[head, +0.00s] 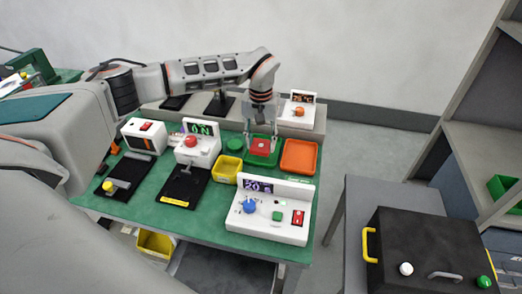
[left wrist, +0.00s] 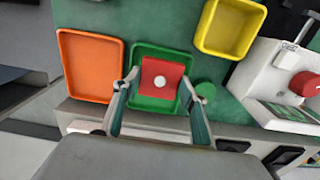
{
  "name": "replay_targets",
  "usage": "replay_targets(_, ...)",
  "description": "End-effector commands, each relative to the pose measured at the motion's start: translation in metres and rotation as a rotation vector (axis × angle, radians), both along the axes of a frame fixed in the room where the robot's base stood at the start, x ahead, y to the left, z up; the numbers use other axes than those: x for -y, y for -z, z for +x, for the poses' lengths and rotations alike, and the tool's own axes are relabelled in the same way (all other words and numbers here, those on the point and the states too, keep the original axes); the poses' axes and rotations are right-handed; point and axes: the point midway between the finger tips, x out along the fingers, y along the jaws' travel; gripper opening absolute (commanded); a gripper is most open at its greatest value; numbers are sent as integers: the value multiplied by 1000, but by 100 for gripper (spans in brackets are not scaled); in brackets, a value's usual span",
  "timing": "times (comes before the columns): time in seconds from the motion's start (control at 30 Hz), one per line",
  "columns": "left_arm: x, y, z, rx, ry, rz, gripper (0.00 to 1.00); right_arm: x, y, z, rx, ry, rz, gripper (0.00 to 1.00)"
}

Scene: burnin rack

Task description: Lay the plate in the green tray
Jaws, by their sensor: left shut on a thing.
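The plate is a red square with a white knob (head: 260,147); it also shows in the left wrist view (left wrist: 163,76). The green tray (head: 263,161) stands on the green bench between a yellow tray and an orange tray; the left wrist view shows its inside (left wrist: 154,104) around the plate. My left gripper (head: 260,138) points down over the green tray. In the left wrist view its fingers (left wrist: 160,84) are on either side of the plate, shut on it. The plate is within the tray's outline; I cannot tell whether it touches the floor. My right gripper is not in view.
Beside the green tray are an orange tray (head: 299,156), a yellow tray (head: 226,170) and a green round piece (head: 234,145). A white console with a blue knob (head: 268,212) stands in front. A black box (head: 425,245) is on a side table at right.

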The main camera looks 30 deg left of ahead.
Motion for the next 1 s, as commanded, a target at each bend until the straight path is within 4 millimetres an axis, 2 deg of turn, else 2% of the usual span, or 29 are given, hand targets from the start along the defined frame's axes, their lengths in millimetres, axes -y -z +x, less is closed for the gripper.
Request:
replay_targets(0.33,0,37,0,-1,1,-1,21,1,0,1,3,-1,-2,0)
replay_targets(0.7,0,41,0,0,1,0,21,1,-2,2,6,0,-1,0)
replay_targets(0.73,0,41,0,0,0,0,45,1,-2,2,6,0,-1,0)
replay_targets(0.77,0,41,0,0,0,0,49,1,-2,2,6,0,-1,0)
replay_targets(1.0,0,41,0,0,1,0,49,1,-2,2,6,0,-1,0)
